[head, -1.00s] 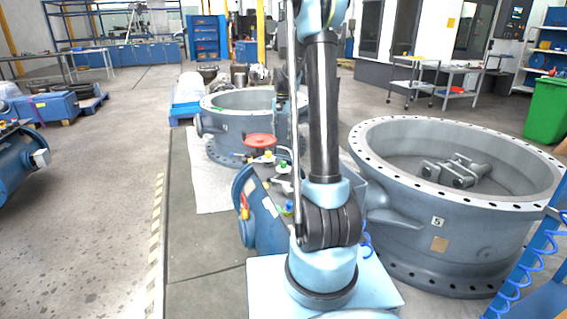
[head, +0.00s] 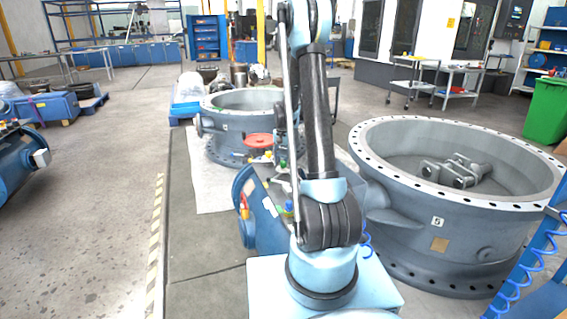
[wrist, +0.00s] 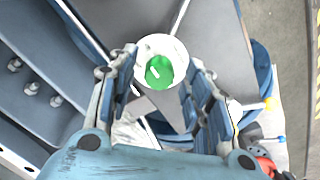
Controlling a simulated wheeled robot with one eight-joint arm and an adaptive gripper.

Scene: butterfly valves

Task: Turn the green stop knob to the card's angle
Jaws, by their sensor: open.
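The green knob (wrist: 159,71) shows in the wrist view, with a short white mark on its face. In the head view my arm covers part of the bench, and I cannot make out the knob for sure there. I cannot read an angle card in either view.
A red handwheel (head: 259,140) and a yellow part (head: 268,155) are near my arm. A blue valve disc (head: 262,225) stands left of my base. A large grey valve body (head: 400,205) is close on the right, another (head: 215,125) behind.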

